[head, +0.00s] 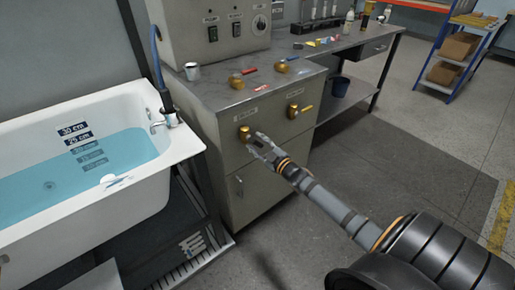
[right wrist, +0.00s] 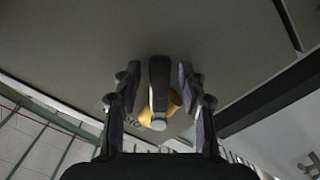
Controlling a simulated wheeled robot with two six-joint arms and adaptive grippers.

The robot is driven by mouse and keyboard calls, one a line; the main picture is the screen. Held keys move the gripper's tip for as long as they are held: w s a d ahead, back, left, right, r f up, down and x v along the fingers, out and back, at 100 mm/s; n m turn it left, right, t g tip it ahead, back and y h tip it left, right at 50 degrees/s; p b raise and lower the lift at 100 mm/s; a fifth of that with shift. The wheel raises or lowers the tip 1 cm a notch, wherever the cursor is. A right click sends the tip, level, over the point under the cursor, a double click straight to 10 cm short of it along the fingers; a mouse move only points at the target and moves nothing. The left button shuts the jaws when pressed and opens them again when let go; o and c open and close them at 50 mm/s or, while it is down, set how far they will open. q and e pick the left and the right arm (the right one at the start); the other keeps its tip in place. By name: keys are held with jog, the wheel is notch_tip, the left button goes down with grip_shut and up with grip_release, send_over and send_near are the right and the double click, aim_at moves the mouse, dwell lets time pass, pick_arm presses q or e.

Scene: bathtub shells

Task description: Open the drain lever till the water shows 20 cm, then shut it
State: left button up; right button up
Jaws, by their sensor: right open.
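The white bathtub (head: 150,190) at the left holds blue water (head: 60,180). Depth labels run down its inner wall; the 30 cm label (head: 73,129) is above the water and the 25 cm label (head: 77,140) is close to the waterline. A brass valve (head: 245,133) sits on the grey cabinet's front, under a label too small to read. My right gripper (head: 262,148) is open just in front of it. In the right wrist view, a dark lever-like piece (right wrist: 159,82) lies between the open fingers, with brass behind it. I cannot tell whether they touch it. My left gripper is out of view.
A second brass valve (head: 293,111) with a coloured handle is to the right on the cabinet (head: 250,185). Red-handled (head: 236,79) and blue-handled (head: 281,66) valves and a cup (head: 192,71) stand on top. Open floor lies to the right.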

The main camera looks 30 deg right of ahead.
jog(key=shift+c, duration=0.3)
grip_shut()
